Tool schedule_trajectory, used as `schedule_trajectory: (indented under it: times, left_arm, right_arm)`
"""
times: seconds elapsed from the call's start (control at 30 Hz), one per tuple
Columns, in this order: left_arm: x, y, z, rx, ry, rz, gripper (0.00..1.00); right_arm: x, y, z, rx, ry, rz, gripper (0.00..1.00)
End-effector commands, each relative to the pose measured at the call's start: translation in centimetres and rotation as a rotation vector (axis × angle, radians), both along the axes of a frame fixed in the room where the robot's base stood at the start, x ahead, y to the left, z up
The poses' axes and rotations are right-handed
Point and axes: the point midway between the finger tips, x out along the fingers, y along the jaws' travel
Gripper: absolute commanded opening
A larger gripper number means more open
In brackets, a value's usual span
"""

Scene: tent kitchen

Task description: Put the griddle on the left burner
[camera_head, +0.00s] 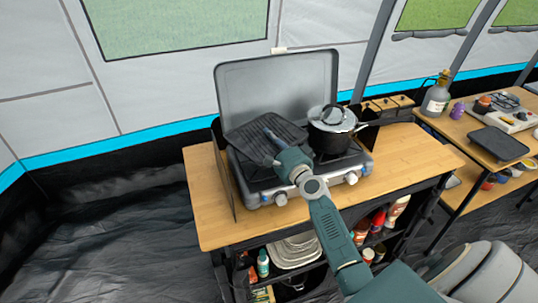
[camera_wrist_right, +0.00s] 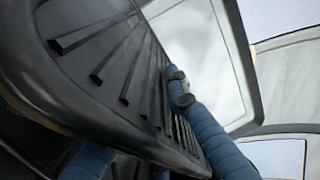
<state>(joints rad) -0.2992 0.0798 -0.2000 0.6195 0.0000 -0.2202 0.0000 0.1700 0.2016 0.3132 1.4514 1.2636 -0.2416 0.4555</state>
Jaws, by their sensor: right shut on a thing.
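The griddle (camera_head: 248,141) is a dark, ridged, flat pan over the left side of the camp stove (camera_head: 258,194). My right gripper (camera_head: 271,136) is shut on the griddle's edge. In the right wrist view the griddle (camera_wrist_right: 110,75) fills much of the picture, with one blue finger on its ridged face and the other partly seen behind it. The griddle looks tilted in the head view. It hides most of the left burner, and I cannot tell whether it touches it. My left gripper is not in view.
A black pot (camera_head: 333,137) with a glass lid stands on the right burner, close to the griddle. The stove's raised lid (camera_head: 285,85) stands behind. Bare wooden tabletop (camera_head: 205,200) lies to the left. A second table (camera_head: 465,132) with bottles and pans is at right.

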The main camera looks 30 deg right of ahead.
Motion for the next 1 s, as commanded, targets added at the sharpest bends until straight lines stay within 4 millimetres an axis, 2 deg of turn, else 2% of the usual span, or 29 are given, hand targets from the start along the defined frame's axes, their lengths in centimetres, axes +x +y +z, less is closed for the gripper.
schedule_trajectory:
  times: [0.07,0.33,0.8,0.83,0.9,1.0]
  left_arm:
    - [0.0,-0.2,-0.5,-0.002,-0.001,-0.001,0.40]
    - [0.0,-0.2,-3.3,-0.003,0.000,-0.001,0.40]
    - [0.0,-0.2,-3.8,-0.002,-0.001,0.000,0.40]
    - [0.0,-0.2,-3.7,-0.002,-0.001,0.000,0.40]
    - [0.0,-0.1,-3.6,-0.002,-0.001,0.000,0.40]
    - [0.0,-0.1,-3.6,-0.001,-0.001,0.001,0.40]
  right_arm:
    - [0.1,-0.1,-0.3,0.000,-0.006,-0.001,0.00]
    - [0.1,0.0,-4.1,0.000,-0.005,0.000,0.00]
    - [0.0,0.0,-4.7,-0.001,-0.005,0.000,0.00]
    - [0.0,0.0,-4.9,0.000,0.000,0.001,0.18]
    - [0.0,0.0,-4.8,0.000,0.000,0.001,0.32]
    - [0.0,0.0,-4.8,0.000,0.000,0.001,0.33]
